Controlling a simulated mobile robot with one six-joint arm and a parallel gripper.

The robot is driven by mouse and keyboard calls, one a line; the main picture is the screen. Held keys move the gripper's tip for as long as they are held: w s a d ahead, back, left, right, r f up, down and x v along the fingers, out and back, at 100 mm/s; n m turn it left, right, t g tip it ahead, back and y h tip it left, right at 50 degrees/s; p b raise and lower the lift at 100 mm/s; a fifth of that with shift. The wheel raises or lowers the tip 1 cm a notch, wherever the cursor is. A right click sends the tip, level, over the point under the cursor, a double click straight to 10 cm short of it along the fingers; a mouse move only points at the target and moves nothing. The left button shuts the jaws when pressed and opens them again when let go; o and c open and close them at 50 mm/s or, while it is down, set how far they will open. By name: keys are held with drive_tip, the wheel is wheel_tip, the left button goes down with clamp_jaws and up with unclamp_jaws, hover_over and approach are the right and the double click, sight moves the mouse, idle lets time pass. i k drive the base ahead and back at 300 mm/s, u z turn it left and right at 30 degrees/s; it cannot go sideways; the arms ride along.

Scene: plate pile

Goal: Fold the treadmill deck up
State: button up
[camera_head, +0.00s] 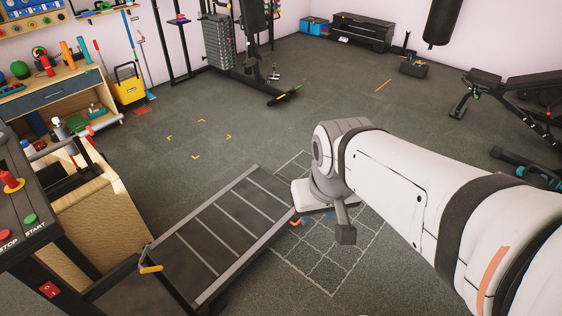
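The treadmill deck (219,232) lies low and flat, a dark belt crossed by pale lines with grey side rails. A yellow lever (150,268) sits at its near left corner, by the treadmill's frame. The treadmill console (24,216) at the left edge carries a red knob, a green START button and a red STOP button. My gripper (344,230) is at the end of my arm, over the floor just right of the deck's far end. It appears apart from the deck, though the height gap is unclear. Its fingers are mostly hidden by the wrist.
A white grid (335,272) marks the floor right of the deck. A wooden box (105,215) stands left of the deck. A workbench (50,92) and yellow bucket (129,84) are farther back. A weight bench (490,86) stands at right. The middle floor is clear.

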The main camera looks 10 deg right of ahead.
sight(201, 255)
drive_tip(key=u, duration=0.05)
drive_tip(key=i, duration=0.95)
drive_tip(key=z, duration=0.05)
